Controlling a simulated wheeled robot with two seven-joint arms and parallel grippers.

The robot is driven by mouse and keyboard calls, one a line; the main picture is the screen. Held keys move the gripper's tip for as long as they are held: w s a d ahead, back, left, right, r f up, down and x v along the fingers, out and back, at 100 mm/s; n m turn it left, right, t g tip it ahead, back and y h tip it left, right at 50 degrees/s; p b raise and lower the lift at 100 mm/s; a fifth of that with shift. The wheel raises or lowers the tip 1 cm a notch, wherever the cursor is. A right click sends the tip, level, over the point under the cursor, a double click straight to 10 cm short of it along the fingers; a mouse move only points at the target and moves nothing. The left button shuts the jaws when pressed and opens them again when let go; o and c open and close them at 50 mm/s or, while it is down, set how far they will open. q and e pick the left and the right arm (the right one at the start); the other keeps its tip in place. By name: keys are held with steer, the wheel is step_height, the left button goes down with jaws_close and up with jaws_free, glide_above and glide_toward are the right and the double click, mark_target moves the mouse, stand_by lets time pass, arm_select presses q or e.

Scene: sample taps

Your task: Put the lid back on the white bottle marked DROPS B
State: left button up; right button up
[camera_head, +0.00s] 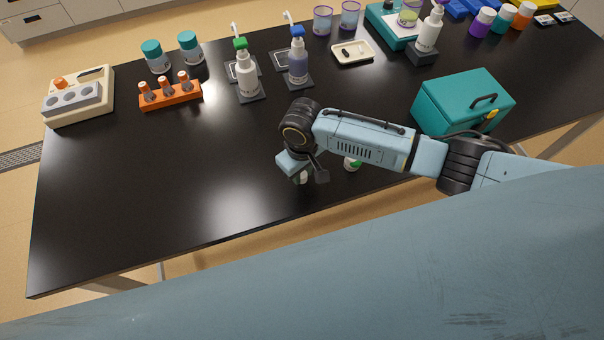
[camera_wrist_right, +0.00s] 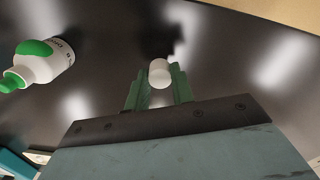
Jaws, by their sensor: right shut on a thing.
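My right gripper (camera_head: 304,173) is low over the front middle of the black table, pointing down. In the right wrist view its green fingers (camera_wrist_right: 158,90) are shut on a small white lid (camera_wrist_right: 160,73); the lid also shows between the fingertips in the head view (camera_head: 303,178). A white bottle (camera_wrist_right: 46,62) with a green shoulder and narrow green tip stands apart from the gripper, at the left of the wrist view. In the head view my arm mostly hides this bottle (camera_head: 352,163). My left gripper is not in view.
A teal box (camera_head: 462,102) stands right of my arm.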

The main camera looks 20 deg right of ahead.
mark_target(302, 174)
step_height(302, 174, up, 8)
steer(key=shift+r, duration=0.1)
stand_by(0.4)
steer(key=w+d+r+m+b, duration=0.2)
steer(key=d+r+m+b, duration=0.2)
steer(key=d+b, duration=0.4)
steer(key=r+b, duration=0.1)
steer(key=b, duration=0.3)
steer(key=shift+d+r+m, duration=0.25)
steer(key=shift+m, duration=0.15)
steer(key=shift+s, duration=0.1)
